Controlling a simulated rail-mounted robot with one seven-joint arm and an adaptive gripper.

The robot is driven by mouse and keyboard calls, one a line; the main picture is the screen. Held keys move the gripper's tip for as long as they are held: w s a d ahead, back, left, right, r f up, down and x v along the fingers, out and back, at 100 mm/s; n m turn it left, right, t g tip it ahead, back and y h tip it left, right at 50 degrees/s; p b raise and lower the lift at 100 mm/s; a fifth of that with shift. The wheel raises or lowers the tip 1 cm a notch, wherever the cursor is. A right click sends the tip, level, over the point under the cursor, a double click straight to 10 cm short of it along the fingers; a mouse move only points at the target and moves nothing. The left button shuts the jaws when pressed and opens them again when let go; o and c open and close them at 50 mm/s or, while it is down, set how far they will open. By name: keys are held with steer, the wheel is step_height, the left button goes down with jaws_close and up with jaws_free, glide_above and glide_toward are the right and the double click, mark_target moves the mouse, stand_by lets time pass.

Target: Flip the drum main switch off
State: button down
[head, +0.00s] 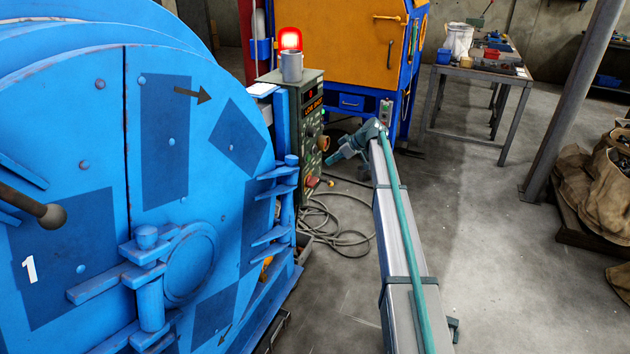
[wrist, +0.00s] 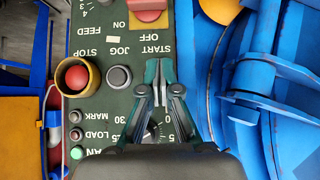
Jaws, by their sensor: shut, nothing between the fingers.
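The drum main switch, with a red handle on a yellowish plate (wrist: 150,8), is cut off by the top edge of the wrist view, by the ON and OFF labels. The panel appears upside down there. A red and yellow part low on the control box (head: 312,182) in the head view looks like this switch. My gripper (wrist: 156,97) is shut and empty, with its fingertips in front of the panel near the START label, apart from the switch in the picture. In the head view my gripper (head: 337,158) is just right of the box. The gap to the panel is unclear.
A red STOP button in a yellow collar (wrist: 77,77) and a grey JOG button (wrist: 118,78) sit beside the fingers. The blue drum (head: 165,130) stands left of the box. A lit red beacon (head: 290,40) tops it. Loose cable (head: 345,235) lies on the floor.

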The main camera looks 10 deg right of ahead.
steer(key=shift+f, duration=0.1)
glide_above(309, 183)
steer(key=s+d, duration=0.1)
steer(key=d, duration=0.1)
step_height(309, 183, down, 7)
steer(key=shift+s+f, duration=0.15)
steer(key=shift+f, duration=0.05)
steer(key=shift+s+d+f, duration=0.15)
steer(key=shift+f, duration=1.6)
